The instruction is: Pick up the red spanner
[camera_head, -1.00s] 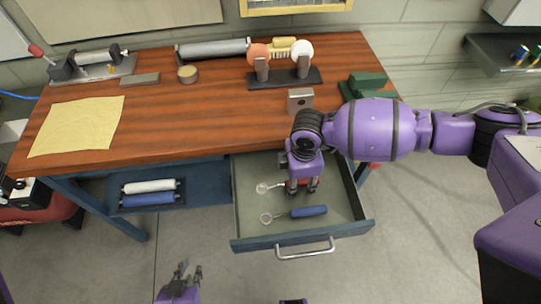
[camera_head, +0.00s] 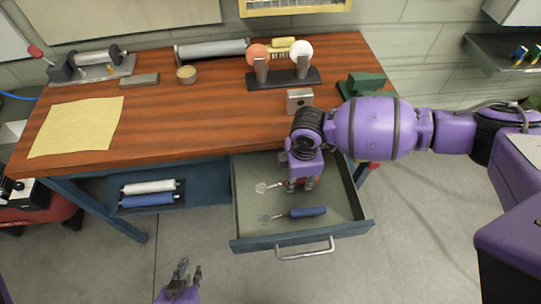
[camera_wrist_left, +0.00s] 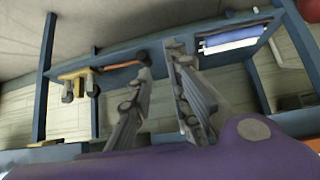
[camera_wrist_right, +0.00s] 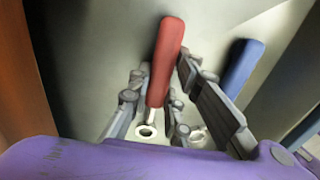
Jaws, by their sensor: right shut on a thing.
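The red spanner lies in the open drawer. In the right wrist view its red handle (camera_wrist_right: 166,60) runs between my fingers, with its metal ring end (camera_wrist_right: 146,131) below. In the head view the ring (camera_head: 262,188) shows left of my right gripper (camera_head: 300,186), which hides most of the handle. My right gripper (camera_wrist_right: 160,90) is shut on the red handle, low in the drawer. My left gripper (camera_head: 185,270) is open and empty, in front of the bench at the bottom of the head view. Its parted fingers also show in the left wrist view (camera_wrist_left: 160,62).
A blue-handled spanner (camera_head: 308,212) lies in the drawer, nearer its front. The drawer (camera_head: 345,222) has raised walls and a front handle (camera_head: 305,252). The wooden bench top (camera_head: 190,120) overhangs behind it. A metal block (camera_head: 300,97) stands near the bench edge, close to my right arm.

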